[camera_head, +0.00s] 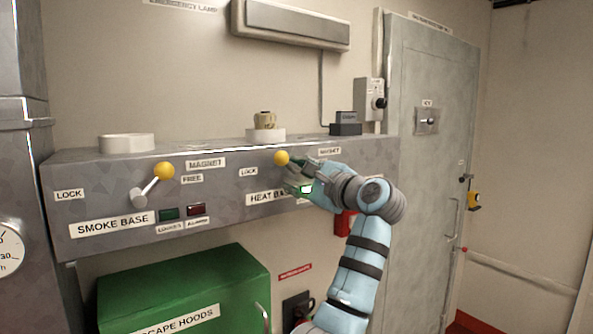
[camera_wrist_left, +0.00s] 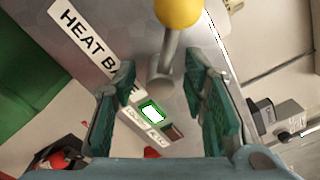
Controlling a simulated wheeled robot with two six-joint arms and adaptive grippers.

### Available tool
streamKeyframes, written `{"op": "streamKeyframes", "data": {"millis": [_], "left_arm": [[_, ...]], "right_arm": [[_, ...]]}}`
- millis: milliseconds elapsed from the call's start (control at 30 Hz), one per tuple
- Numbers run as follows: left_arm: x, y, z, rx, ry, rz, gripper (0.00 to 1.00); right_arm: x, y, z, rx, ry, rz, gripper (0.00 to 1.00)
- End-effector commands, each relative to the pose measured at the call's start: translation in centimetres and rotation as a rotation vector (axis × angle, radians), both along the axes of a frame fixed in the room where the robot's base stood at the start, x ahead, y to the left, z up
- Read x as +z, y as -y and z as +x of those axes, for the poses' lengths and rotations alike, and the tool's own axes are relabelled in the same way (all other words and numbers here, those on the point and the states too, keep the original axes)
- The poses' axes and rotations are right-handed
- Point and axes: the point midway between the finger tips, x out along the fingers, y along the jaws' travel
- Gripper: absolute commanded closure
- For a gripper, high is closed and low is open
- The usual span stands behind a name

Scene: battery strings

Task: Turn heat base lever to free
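The heat base lever shows its yellow ball knob (camera_head: 281,158) in the head view, near the LOCK label; my gripper covers most of its shaft. In the left wrist view the lever (camera_wrist_left: 163,75) has a grey shaft and round pivot, with the yellow knob at the top edge. My left gripper (camera_head: 294,174) is in front of the heat base panel. In the left wrist view its green fingers (camera_wrist_left: 160,66) are spread on either side of the lever, with gaps visible; it is open. The heat base FREE label is hidden. My right gripper is not in view.
The smoke base lever (camera_head: 150,186) is to the left on the same grey metal box (camera_head: 95,215). A lit green indicator (camera_wrist_left: 152,112) sits below the heat base lever. A green cabinet (camera_head: 180,285) stands below, and a grey door (camera_head: 428,190) is at right.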

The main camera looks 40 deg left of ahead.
Motion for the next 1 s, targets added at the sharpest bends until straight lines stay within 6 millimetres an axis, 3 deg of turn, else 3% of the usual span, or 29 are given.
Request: {"op": "streamKeyframes", "data": {"millis": [333,567,1000], "left_arm": [[-0.13,-0.73,0.21,0.0,-0.002,0.001,0.62],[-0.12,-0.7,0.21,0.0,-0.002,0.001,0.99],[-0.14,-1.0,-0.06,0.006,-0.018,0.006,1.0]], "right_arm": [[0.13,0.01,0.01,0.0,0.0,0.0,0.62],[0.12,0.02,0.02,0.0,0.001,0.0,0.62],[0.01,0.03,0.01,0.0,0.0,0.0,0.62]]}}
